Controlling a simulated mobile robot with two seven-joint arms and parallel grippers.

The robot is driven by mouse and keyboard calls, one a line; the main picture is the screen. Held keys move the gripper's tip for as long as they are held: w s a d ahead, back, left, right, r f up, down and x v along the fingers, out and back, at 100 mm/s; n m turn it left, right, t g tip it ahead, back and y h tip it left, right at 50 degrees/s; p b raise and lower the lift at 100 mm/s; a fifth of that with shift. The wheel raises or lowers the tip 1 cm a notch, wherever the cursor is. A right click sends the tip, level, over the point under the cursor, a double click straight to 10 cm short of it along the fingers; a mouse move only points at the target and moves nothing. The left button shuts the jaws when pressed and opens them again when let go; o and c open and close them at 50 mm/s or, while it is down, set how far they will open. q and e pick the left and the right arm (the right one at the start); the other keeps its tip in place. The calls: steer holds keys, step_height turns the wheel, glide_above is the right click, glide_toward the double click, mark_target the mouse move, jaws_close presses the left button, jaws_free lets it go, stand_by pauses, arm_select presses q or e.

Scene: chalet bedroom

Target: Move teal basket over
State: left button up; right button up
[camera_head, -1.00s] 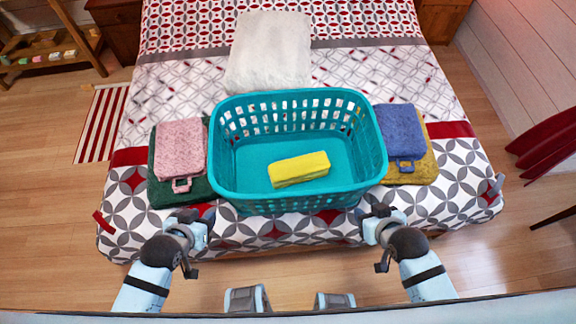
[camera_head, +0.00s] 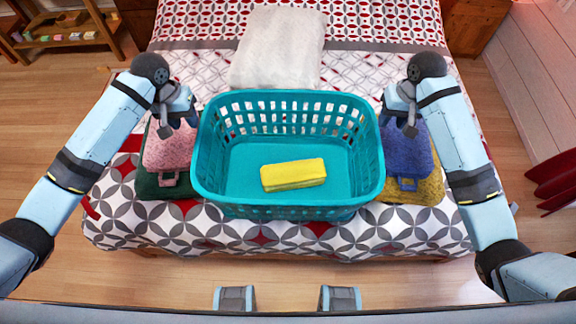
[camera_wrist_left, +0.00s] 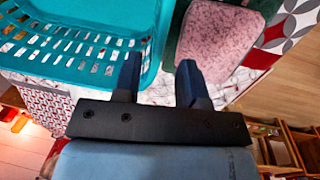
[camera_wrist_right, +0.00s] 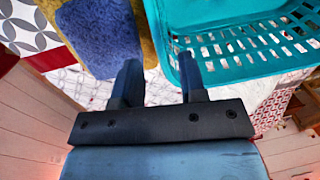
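The teal basket (camera_head: 372,165) stands upright on the bed with a folded yellow cloth (camera_head: 293,175) inside. My left gripper (camera_head: 186,112) is open beside the basket's far left corner, above the pink folded towel (camera_head: 168,150). In the left wrist view its fingers (camera_wrist_left: 158,82) are apart, with the basket edge (camera_wrist_left: 158,40) seen between them. My right gripper (camera_head: 393,112) is open beside the far right corner, above the blue towel (camera_head: 406,155). In the right wrist view its fingers (camera_wrist_right: 160,85) are apart, one overlapping the basket edge (camera_wrist_right: 165,45). Contact with the basket is unclear.
A dark green cloth (camera_head: 160,190) lies under the pink towel and a mustard cloth (camera_head: 420,190) under the blue one, close to the basket's sides. A white folded blanket (camera_head: 278,48) lies behind the basket. The patterned bed (camera_head: 270,235) is bare in front.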

mark_target(204, 148)
stand_by(0.3)
